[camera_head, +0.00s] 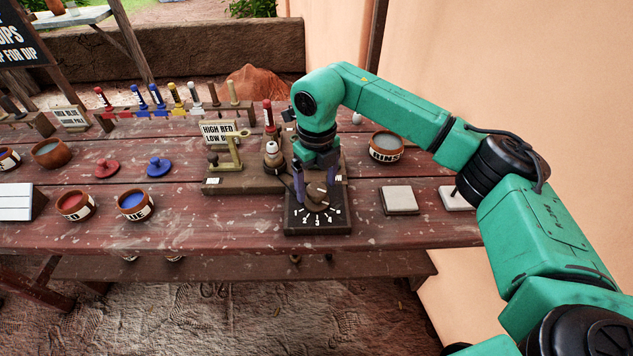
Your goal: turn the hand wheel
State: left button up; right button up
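The hand wheel (316,198) is a small brown round piece on a dark base plate (318,223) with white dial marks and numbers. It sits near the front edge of the red plank table. My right gripper (316,193) points down over it, one finger on each side of the wheel. The fingers stand apart with the wheel between them; I cannot tell if they press on it. The gripper hides the top and back of the wheel. My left gripper is not in view.
Red (75,205) and blue (135,204) bowls stand at the left front.

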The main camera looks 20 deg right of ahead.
aim_at(317, 189)
notch_tip(317, 189, up, 15)
jog(key=shift+f+b, duration=0.2)
jog(key=shift+b, duration=0.1)
jog(key=shift+f, duration=0.1)
